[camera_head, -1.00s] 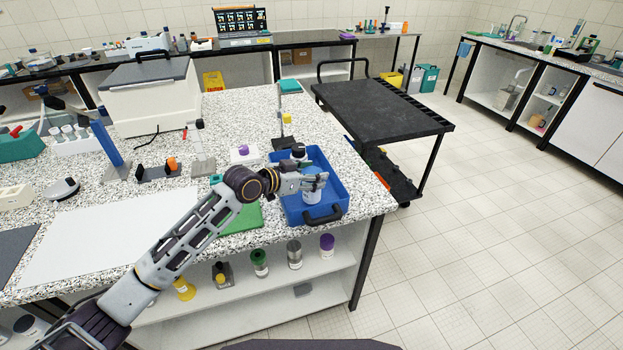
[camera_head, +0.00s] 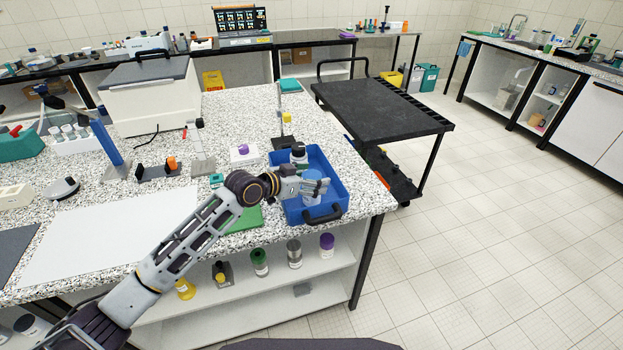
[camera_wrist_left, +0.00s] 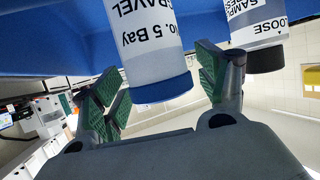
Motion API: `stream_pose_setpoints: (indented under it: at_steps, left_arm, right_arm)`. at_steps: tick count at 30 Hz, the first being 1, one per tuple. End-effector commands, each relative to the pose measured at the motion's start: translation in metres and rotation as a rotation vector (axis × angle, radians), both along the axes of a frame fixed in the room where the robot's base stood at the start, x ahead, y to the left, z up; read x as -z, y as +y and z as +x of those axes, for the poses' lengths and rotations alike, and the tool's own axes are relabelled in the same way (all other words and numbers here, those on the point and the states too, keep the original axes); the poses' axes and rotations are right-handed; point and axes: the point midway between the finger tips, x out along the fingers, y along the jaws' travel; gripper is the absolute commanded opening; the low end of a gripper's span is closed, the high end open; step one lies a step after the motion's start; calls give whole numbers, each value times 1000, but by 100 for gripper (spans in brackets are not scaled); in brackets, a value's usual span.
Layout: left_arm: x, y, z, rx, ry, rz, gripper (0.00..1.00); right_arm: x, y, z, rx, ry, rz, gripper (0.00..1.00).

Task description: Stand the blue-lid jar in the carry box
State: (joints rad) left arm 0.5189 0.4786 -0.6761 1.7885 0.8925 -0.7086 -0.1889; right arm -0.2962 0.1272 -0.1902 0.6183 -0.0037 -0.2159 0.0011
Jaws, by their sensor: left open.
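The blue-lid jar (camera_head: 312,175) stands in the blue carry box (camera_head: 342,183), towards its front. In the left wrist view the jar (camera_wrist_left: 152,50) shows a white label reading "GRAVEL" and a blue lid; that view looks upside down. My left gripper (camera_head: 318,187) is at the jar inside the box outline. Its green-padded fingers (camera_wrist_left: 165,95) are open, one on each side of the jar, with visible gaps. The fingers partly hide the jar in the head view. My right gripper is not in view.
A black-lid jar (camera_head: 298,151) is in the back of the box; it also shows in the left wrist view (camera_wrist_left: 258,30). The box's dark handle (camera_head: 322,215) is at the front. A green mat (camera_head: 246,219) lies left of the box. A black cart (camera_head: 380,108) stands beyond the bench.

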Motion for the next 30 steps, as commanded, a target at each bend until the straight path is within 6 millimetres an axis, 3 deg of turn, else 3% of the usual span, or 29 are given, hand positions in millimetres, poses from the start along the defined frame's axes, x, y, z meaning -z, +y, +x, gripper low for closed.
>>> stream_pose_setpoints:
  at_steps: [14,22,30]
  left_arm:
    - [-7,10,-7,-2,-1,0,74]
    - [-17,29,-23,-1,-1,1,74]
    - [-28,48,-40,-1,-2,2,74]
  right_arm:
    - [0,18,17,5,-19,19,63]
    - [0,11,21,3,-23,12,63]
    - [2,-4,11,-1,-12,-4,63]
